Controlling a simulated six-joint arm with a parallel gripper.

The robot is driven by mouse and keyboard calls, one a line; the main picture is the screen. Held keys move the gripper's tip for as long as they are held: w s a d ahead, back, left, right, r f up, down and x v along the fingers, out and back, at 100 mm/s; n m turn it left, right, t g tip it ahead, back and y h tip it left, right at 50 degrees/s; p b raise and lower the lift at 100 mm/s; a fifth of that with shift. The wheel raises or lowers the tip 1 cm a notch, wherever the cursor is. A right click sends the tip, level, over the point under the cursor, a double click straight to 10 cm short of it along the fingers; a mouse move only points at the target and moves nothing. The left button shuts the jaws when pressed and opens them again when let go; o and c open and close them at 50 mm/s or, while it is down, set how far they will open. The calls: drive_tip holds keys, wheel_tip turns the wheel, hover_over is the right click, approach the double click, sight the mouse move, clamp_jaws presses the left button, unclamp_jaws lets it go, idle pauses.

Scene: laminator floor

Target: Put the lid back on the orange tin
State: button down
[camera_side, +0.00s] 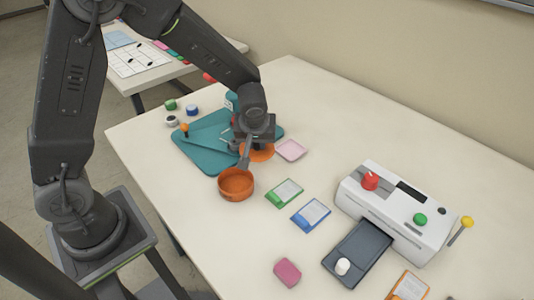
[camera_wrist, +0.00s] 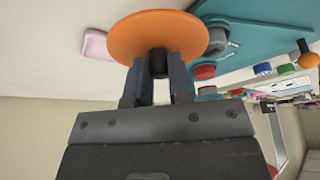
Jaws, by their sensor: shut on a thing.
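The orange tin (camera_side: 236,184) stands open and upright on the table, just in front of the teal tray in the side view. The lid is a flat orange disc (camera_side: 261,154) with a dark knob; it also shows in the wrist view (camera_wrist: 150,32). My gripper (camera_wrist: 159,65) is shut on the lid's knob (camera_wrist: 158,62). In the side view my gripper (camera_side: 249,152) is behind and slightly right of the tin, with the lid under it. The lid is apart from the tin. I cannot tell how high it is above the table.
The teal tray (camera_side: 200,152) lies left of my gripper, a pink card (camera_side: 291,150) right of it. Green (camera_side: 284,193) and blue (camera_side: 311,214) cards lie right of the tin. The white laminator (camera_side: 395,212) stands farther right. The table in front of the tin is clear.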

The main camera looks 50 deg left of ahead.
drive_tip(key=s+a+r, duration=0.3)
drive_tip(key=a+r, duration=0.2)
drive_tip(key=a, duration=0.2)
drive_tip(key=s+d+f+n+g+y, duration=0.1)
drive_tip(key=s+d+n, duration=0.5)
drive_tip(key=d, duration=0.4)
drive_tip(key=shift+m, duration=0.8)
drive_tip(key=shift+s+a+f, duration=0.1)
drive_tip(key=shift+s+f, duration=0.05)
drive_tip(key=shift+f, duration=1.3)
drive_tip(key=shift+s+f, duration=0.1)
drive_tip(key=shift+f, duration=1.35)
drive_tip(key=shift+f+g, duration=0.15)
drive_tip(key=shift+g, duration=0.15)
drive_tip(key=c, duration=1)
unclamp_jaws()
drive_tip(key=shift+o, duration=0.7)
drive_tip(key=o, duration=0.4)
